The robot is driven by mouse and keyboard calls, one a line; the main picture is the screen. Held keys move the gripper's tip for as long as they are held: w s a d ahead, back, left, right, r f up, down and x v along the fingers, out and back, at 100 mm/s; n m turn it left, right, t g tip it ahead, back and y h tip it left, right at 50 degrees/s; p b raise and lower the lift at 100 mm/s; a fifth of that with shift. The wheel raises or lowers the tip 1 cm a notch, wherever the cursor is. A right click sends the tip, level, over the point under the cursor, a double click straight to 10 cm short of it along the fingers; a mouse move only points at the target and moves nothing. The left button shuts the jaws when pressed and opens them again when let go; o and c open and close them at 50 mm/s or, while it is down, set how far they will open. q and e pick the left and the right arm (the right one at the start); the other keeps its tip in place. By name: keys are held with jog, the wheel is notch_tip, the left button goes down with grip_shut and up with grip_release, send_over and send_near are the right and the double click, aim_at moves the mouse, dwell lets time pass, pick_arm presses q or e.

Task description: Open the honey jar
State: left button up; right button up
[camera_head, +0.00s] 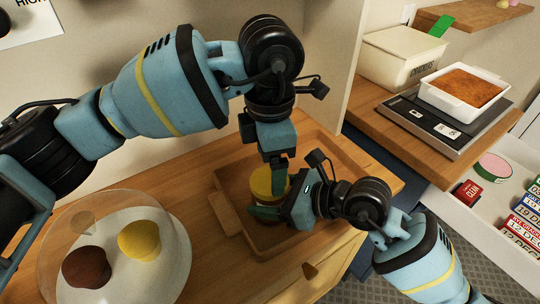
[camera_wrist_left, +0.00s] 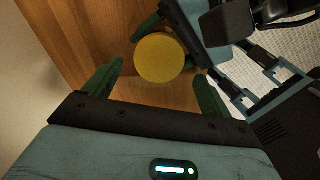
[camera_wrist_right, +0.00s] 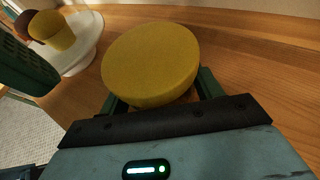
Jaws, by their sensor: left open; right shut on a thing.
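The honey jar shows mainly as its round yellow lid (camera_head: 262,182), on the wooden tray. The lid fills the middle of the right wrist view (camera_wrist_right: 150,60) and shows in the left wrist view (camera_wrist_left: 160,57). The lid sits on the jar; the jar's body is mostly hidden. My right gripper (camera_head: 275,210) is shut on the honey jar from the side, below the lid. My left gripper (camera_head: 279,180) points down over the lid, with its fingers apart. In the left wrist view its fingers stand on either side of the lid, apart from it.
The wooden tray (camera_head: 229,218) lies on the wooden counter. A white plate (camera_head: 172,262) with brown and yellow cakes under a clear dome stands at the left. At the right are a cream crate (camera_head: 400,58), a scale (camera_head: 440,125) with a baking dish, and an open drawer (camera_head: 480,222).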

aim_at(269, 179)
pick_arm(q)
jog(key=m, duration=0.1)
jog(key=r+m, duration=0.1)
jog(key=m, duration=0.1)
jog(key=r+m, duration=0.1)
jog(key=m, duration=0.1)
jog(key=shift+w, duration=0.1)
jog(key=m, duration=0.2)
jog(key=r+m, duration=0.1)
jog(key=m, duration=0.1)
jog(key=shift+r+m, duration=0.15)
jog(key=shift+m, duration=0.25)
jog(key=shift+f, duration=4)
jog(key=c, duration=1)
jog(key=n, duration=1)
jog(key=shift+r, duration=0.1)
